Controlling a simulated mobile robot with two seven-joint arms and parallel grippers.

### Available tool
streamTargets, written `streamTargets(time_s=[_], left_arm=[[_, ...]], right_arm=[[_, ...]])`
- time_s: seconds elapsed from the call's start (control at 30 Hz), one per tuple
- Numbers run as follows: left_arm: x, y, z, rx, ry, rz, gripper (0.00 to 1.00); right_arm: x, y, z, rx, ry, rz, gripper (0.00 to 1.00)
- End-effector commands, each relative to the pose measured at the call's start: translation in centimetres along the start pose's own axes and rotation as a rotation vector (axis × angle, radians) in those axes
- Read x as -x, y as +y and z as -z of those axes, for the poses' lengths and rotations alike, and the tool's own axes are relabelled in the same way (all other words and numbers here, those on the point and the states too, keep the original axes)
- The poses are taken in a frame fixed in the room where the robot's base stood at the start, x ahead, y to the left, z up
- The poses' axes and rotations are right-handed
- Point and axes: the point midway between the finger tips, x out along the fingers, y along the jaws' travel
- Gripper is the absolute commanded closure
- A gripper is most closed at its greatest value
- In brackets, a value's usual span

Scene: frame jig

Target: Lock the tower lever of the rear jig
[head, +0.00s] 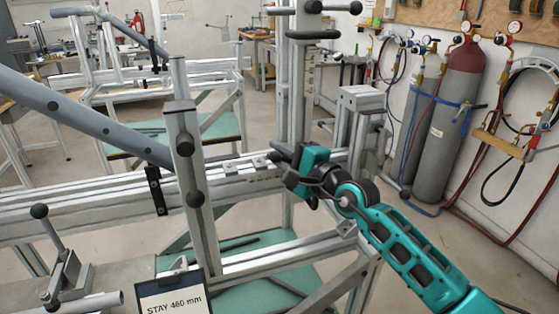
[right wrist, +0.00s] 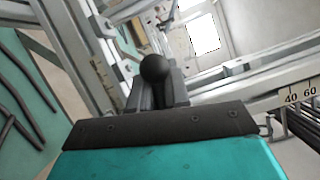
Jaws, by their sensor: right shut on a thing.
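My right gripper (head: 291,175) is at the foot of the upright aluminium tower (head: 300,95), beside the jig's horizontal rail (head: 90,205). In the right wrist view its fingers (right wrist: 156,92) are closed on a lever with a black ball knob (right wrist: 154,68). The knob shows just beyond the fingertips. In the head view the gripper and wrist hide this lever, and its exact angle cannot be told. My left gripper is not in view.
A nearer post (head: 185,170) with black knobs stands left of my right arm. A grey tube (head: 95,125) slants down to it. A sign (head: 173,297) reads STAY 460 mm. Gas cylinders (head: 450,110) stand by the right wall. Another jig stands at the back left.

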Motion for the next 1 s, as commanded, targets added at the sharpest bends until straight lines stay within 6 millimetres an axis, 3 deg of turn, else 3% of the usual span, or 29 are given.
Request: streamTargets(time_s=[0.5, 1.0], left_arm=[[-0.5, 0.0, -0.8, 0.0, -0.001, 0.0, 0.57], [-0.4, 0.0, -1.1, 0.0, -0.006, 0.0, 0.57]], right_arm=[[0.2, -1.8, 0.1, -0.304, -0.023, 0.123, 1.0], [0.3, -2.2, 0.2, -0.361, -0.027, 0.149, 1.0]])
